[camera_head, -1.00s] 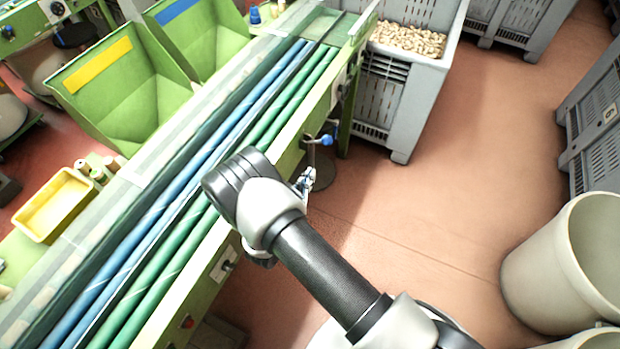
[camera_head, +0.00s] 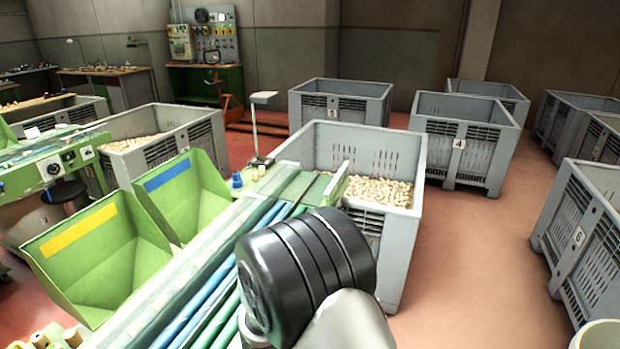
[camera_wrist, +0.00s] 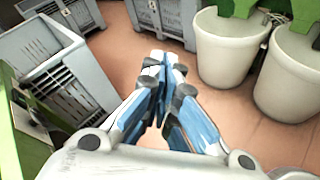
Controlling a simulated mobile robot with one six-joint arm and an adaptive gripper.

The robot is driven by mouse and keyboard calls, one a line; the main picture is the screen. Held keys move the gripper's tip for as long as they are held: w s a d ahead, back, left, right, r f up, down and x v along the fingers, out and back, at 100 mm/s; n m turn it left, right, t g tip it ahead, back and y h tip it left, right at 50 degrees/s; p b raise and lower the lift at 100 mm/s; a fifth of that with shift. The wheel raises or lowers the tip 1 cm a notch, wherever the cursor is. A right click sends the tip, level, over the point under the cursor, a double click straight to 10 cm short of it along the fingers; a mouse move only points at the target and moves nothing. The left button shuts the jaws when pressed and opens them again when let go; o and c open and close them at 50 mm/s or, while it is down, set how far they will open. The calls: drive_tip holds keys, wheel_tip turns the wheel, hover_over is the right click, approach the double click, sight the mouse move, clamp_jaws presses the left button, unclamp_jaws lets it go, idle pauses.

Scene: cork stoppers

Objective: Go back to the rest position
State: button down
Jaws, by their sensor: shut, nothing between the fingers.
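My gripper (camera_wrist: 160,75) shows in the wrist view with its blue and grey fingers together and nothing between them. It hangs over bare reddish floor, apart from the bins around it. In the head view my arm's dark joint and pale link fill the bottom middle, in front of the sorting conveyor (camera_head: 215,290); the gripper itself is hidden there. No cork is in the gripper.
A grey crate of corks (camera_head: 408,225) stands at the conveyor's far end. Green hoppers (camera_head: 90,250) line its left side. More grey crates (camera_head: 465,140) stand behind and right. In the wrist view, pale round bins (camera_wrist: 228,50) stand at right. Open floor (camera_head: 480,260) lies right of the conveyor.

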drive_tip(key=s+d+r+m+g+y, duration=0.3)
drive_tip(key=s+d+r+m, duration=0.15)
drive_tip(key=s, duration=0.25)
drive_tip(key=s+d+r+m+g+y, duration=0.2)
drive_tip(key=s+d+r+m+g, duration=0.1)
drive_tip(key=s+r+m, duration=0.3)
drive_tip(key=s+a+r+m+t+y, duration=0.2)
drive_tip(key=s+m+y, duration=0.2)
drive_tip(key=s, duration=0.2)
drive_tip(key=s+a+r+m+t+y, duration=0.2)
drive_tip(key=s+a+m+y, duration=0.1)
drive_tip(key=s, duration=0.3)
drive_tip(key=shift+a+r+m+y, duration=0.3)
drive_tip(key=shift+m+y, duration=0.15)
drive_tip(key=shift+y, duration=0.15)
drive_tip(key=shift+s+a, duration=0.1)
drive_tip(key=shift+a, duration=0.05)
